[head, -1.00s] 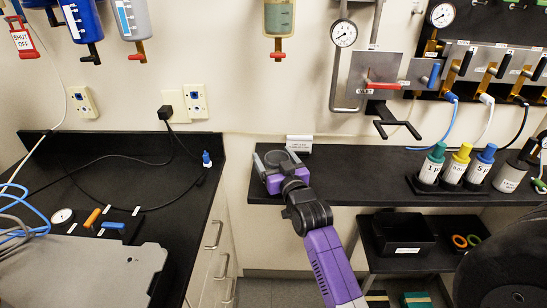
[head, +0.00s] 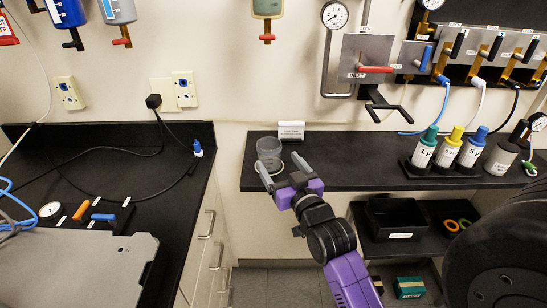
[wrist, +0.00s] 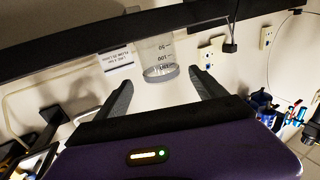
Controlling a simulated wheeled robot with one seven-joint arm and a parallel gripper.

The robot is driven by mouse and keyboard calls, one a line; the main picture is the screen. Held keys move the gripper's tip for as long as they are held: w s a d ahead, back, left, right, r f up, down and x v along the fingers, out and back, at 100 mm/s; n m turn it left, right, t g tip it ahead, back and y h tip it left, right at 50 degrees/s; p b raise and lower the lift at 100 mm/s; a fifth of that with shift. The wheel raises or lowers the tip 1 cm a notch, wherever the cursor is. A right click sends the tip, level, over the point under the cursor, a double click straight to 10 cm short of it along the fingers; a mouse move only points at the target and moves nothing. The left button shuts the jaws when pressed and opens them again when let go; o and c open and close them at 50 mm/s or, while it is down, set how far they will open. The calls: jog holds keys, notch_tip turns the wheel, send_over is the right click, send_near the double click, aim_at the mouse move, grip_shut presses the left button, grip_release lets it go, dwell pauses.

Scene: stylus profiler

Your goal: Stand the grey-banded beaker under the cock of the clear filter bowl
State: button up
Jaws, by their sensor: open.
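A small white sign (head: 291,131) stands right behind the beaker. The shelf (head: 355,172) is clear to its right up to several capped bottles (head: 447,152). A blue bowl (head: 67,12) and a pale one (head: 118,10) hang at left. A crank (head: 385,105) juts over the shelf.

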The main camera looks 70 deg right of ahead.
jog(key=shift+s+a, duration=0.45)
jog(key=shift+s, duration=0.05)
jog(key=s+a+f+n+t+y, duration=0.1)
jog(key=a+f+n+y, duration=0.1)
jog(key=a, duration=0.5)
jog(key=s+a+f+n+t+y, duration=0.1)
jog(key=s+a+f+y, duration=0.15)
jog(key=a, duration=0.45)
jog(key=s+a+f+n+y, duration=0.1)
jog(key=a+f+n+y, duration=0.1)
jog(key=a, duration=0.5)
jog(key=s+a+n+y, duration=0.4)
jog(key=s+a+y, duration=0.2)
jog(key=s+a, duration=0.5)
jog(key=shift+a+r, duration=0.25)
jog(key=shift+a, duration=0.55)
